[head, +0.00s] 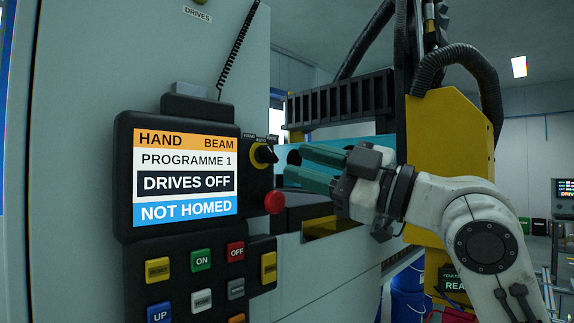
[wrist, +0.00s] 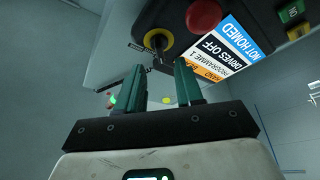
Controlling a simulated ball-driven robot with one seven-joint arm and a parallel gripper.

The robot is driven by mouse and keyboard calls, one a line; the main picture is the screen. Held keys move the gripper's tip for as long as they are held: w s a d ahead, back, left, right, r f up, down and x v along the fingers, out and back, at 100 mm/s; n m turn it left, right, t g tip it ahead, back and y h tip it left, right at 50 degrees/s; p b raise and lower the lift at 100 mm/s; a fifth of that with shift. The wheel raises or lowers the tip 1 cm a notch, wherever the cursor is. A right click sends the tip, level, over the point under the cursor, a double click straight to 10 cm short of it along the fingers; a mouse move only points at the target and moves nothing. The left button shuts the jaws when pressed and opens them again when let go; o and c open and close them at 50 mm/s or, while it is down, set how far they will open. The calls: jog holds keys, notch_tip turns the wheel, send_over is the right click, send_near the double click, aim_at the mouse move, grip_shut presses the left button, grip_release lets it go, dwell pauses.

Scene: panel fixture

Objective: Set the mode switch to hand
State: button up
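The mode switch (head: 262,155) is a black knob on a yellow ring at the right side of the control pendant, with small labels above it, the left one reading HAND. In the wrist view the switch (wrist: 158,40) shows beyond the fingertips, near the top. I cannot tell surely which label the knob points at. The pendant screen (head: 185,175) reads HAND, BEAM, PROGRAMME 1, DRIVES OFF and NOT HOMED. My gripper (head: 297,164) has two teal fingers, apart and empty, just right of the knob. The wrist view also shows my gripper (wrist: 158,72) with a gap between its fingers.
A red mushroom button (head: 274,202) sticks out just below the switch, close to the lower finger; it also shows in the wrist view (wrist: 203,15). Several push buttons (head: 201,260) sit below the screen. A yellow machine part (head: 450,140) stands behind my arm.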

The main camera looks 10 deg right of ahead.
jog(key=b+v, duration=0.1)
jog(key=v, duration=0.4)
jog(key=shift+s+d+f, duration=0.15)
jog(key=shift+s+d, duration=0.1)
jog(key=shift+s, duration=0.05)
